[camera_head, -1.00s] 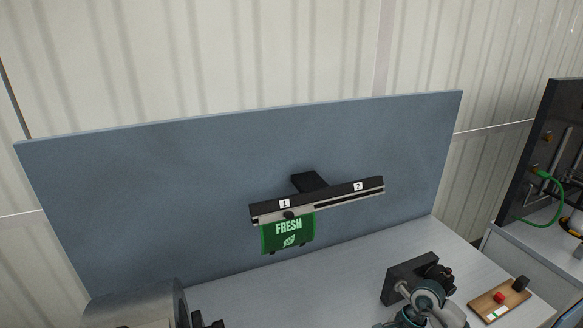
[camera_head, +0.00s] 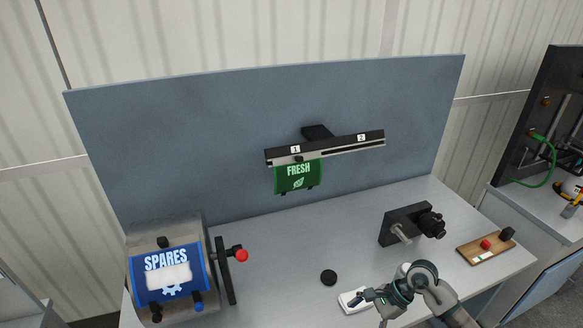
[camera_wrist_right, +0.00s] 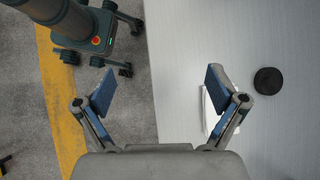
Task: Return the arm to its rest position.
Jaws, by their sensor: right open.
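My right arm comes in at the bottom right of the head view. Its gripper (camera_head: 362,298) is near the table's front edge, above or beside a small white object (camera_head: 346,302); I cannot tell whether they touch. In the right wrist view the gripper's two fingers (camera_wrist_right: 158,95) stand wide apart with nothing between them. The left finger is over the floor and the right one over the table edge, partly covering the white object (camera_wrist_right: 207,108). My left gripper is in neither view.
A drum with a blue SPARES label (camera_head: 168,272) and red-knobbed crank (camera_head: 241,256) stands left. A black disc (camera_head: 328,278) lies mid-table. A black bracket device (camera_head: 400,224) and wooden board (camera_head: 470,252) are right. A rail (camera_head: 345,148) on the panel (camera_head: 230,130) holds a green FRESH sign (camera_head: 298,176).

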